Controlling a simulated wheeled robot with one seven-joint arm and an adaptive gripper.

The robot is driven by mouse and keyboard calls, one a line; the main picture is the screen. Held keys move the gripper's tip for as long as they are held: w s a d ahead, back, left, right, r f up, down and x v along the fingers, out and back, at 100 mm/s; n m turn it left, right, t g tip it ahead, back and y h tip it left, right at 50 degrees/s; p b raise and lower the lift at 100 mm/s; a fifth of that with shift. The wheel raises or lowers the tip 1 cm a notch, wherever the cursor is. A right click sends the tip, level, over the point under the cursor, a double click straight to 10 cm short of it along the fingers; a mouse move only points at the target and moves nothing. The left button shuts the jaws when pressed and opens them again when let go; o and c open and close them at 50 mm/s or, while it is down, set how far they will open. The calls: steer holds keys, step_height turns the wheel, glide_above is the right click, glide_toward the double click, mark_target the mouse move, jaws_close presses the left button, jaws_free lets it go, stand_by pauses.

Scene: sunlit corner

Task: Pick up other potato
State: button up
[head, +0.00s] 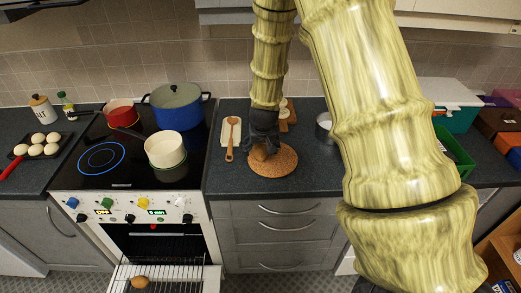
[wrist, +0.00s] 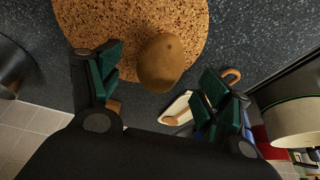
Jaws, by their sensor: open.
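A brown potato (wrist: 161,62) shows in the wrist view at the edge of the round cork mat (wrist: 105,25), between the fingers of my gripper (wrist: 163,80). The fingers are spread, with a gap on each side of the potato. In the head view my gripper (head: 263,147) points down over the back of the cork mat (head: 282,168). It hides most of the potato there, and I cannot tell how far above the counter it is. A second potato (head: 140,282) lies on the wire rack of the open oven below.
A spoon rest with a wooden spoon (head: 231,138) lies left of the mat. The stove holds a blue pot (head: 177,108), a red pot (head: 119,112) and a cream pot (head: 165,150). A metal pot (head: 324,127) and a green crate (head: 455,150) stand to the right.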

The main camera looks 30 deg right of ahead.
mark_target(260, 148)
steer(key=shift+p+x, duration=0.6)
steer(key=shift+x, duration=1.1)
steer(key=c, duration=1.2)
steer(key=shift+c, duration=0.2)
steer(key=shift+r, duration=0.2)
